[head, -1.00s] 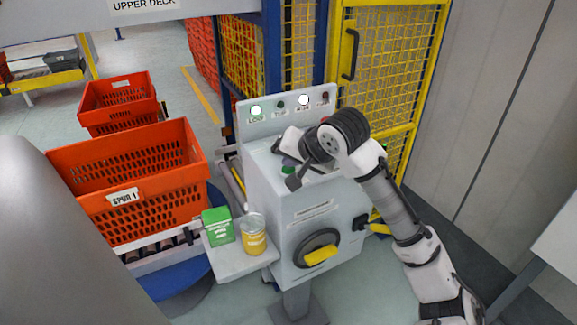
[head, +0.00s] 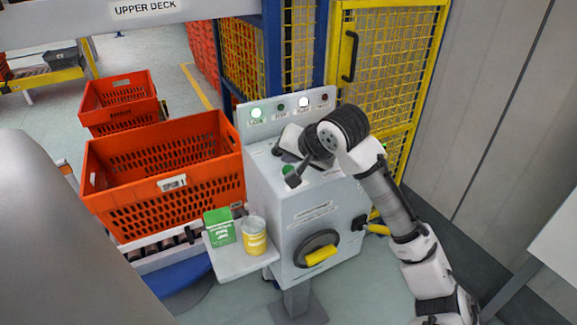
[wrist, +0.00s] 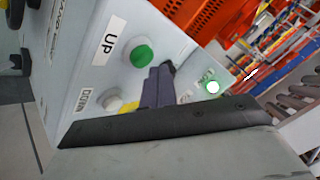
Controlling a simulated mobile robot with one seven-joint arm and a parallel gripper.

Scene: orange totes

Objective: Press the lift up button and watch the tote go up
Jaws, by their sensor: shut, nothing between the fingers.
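The green UP button (head: 286,169) is on the sloping top of the grey control box (head: 300,205). In the wrist view the green button (wrist: 141,56) sits beside its UP label, with a pale button (wrist: 112,104) by the DOWN label. My gripper (head: 292,180) is shut and empty, close to the green button; its dark fingers (wrist: 158,88) point beside the button in the wrist view. I cannot tell whether they touch the panel. The orange tote (head: 165,205) marked SPUR 1 stands on rollers left of the box and looks empty.
Panel lamps show a lit green one (head: 256,113) and a lit white one (head: 303,102). Another orange tote (head: 118,100) is behind. Yellow mesh fencing (head: 385,70) stands behind the box.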

